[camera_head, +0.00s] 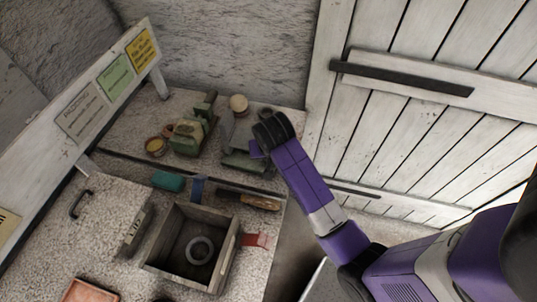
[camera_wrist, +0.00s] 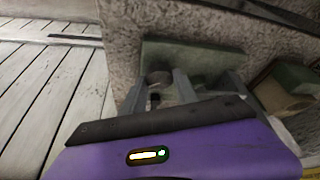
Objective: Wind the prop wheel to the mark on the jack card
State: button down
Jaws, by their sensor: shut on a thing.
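My gripper (camera_wrist: 182,88) is shut on a small grey part at the grey-green stand, which I take to be the prop wheel (camera_wrist: 158,78). The wheel is mostly hidden by the fingers, and no mark on it can be read. In the head view my gripper (camera_head: 256,149) is at the grey-green stand (camera_head: 240,158) at the back right of the bench, largely covered by my wrist. Three cards hang on the sloping board: a grey one (camera_head: 83,112), a green one (camera_head: 115,78) and a yellow one (camera_head: 140,48). Their writing is too small to tell which is the jack card.
In front are a wooden box (camera_head: 150,262) holding a grey ring (camera_head: 200,250), a wooden-handled tool (camera_head: 262,202) and a teal block (camera_head: 168,181). A plank door (camera_head: 420,120) is at right.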

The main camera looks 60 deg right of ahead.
dwell(0.5)
jog(key=c, duration=0.9)
grip_release()
jog(key=shift+w, duration=0.1)
